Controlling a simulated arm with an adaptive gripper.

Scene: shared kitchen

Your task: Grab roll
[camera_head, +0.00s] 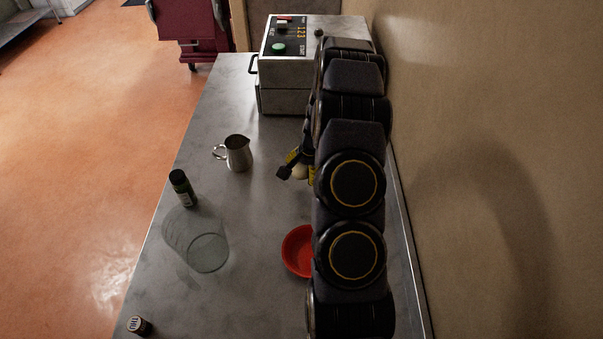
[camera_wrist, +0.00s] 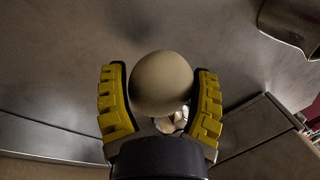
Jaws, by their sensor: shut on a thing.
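A pale, rounded roll (camera_wrist: 161,83) sits between the two yellow-padded fingers of my gripper (camera_wrist: 161,95) in the wrist view. The fingers are shut on it from both sides. In the head view, my gripper (camera_head: 298,172) hangs left of my arm, over the metal counter. A small pale part of the roll (camera_head: 300,172) shows between the fingers there. My arm hides much of the gripper and the counter behind it. I cannot tell from these frames how far the roll is above the counter.
The metal counter (camera_head: 262,215) holds a steel pitcher (camera_head: 238,153), a dark green bottle (camera_head: 183,188), a clear glass container (camera_head: 197,240), a small jar (camera_head: 139,326) and a red bowl (camera_head: 298,251), partly hidden by my arm. A machine (camera_head: 284,66) stands at the far end. A wall (camera_head: 480,150) runs along the right.

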